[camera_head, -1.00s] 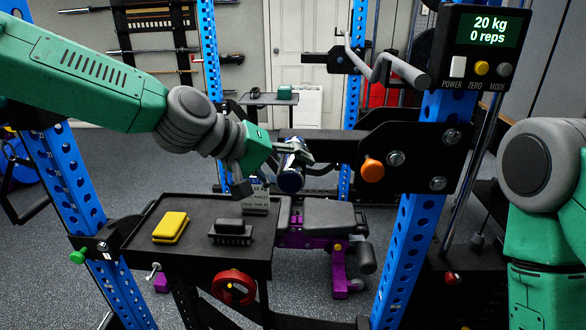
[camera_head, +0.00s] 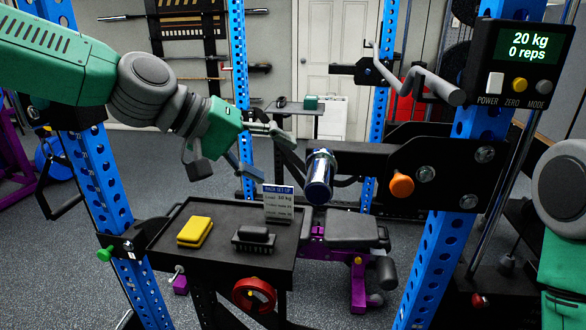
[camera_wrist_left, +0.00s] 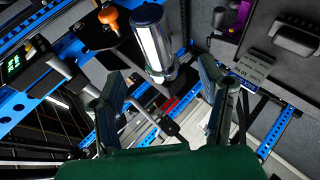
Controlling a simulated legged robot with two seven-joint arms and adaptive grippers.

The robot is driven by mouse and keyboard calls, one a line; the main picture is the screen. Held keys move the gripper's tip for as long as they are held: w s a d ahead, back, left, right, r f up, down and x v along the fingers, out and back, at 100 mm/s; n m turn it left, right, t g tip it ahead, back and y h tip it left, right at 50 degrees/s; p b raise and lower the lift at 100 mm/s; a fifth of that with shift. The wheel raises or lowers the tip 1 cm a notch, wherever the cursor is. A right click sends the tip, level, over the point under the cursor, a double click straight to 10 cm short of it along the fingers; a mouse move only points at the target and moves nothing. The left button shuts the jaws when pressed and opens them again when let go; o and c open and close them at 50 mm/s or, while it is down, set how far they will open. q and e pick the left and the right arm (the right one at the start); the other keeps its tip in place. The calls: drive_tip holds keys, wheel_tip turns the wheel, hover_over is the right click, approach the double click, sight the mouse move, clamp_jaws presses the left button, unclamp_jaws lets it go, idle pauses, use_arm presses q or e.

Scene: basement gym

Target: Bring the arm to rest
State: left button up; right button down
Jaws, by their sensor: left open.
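My left gripper (camera_head: 278,160) is open and empty, in front of the rack above the far side of the black tray. Its fingers point right, toward a chrome and dark blue cylinder (camera_head: 319,178) at the black rack arm. A gap shows between the fingers and the cylinder. In the left wrist view the two fingers (camera_wrist_left: 160,100) are spread with nothing between them, and the cylinder (camera_wrist_left: 155,42) is beyond them at the top. My right arm shows in part at the right edge; its gripper is out of view.
The black tray (camera_head: 213,262) below holds a yellow block (camera_head: 195,232), a black brush-like block (camera_head: 254,238) and a small sign (camera_head: 278,203). Blue rack posts (camera_head: 450,220) stand on both sides. An orange knob (camera_head: 401,185) juts from the black arm. A bench (camera_head: 345,228) stands behind.

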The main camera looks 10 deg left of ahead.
use_arm(q)
drive_tip(key=shift+s+a+r, duration=0.2)
drive_tip(key=shift+a+r, duration=0.1)
drive_tip(key=shift+a, duration=0.1)
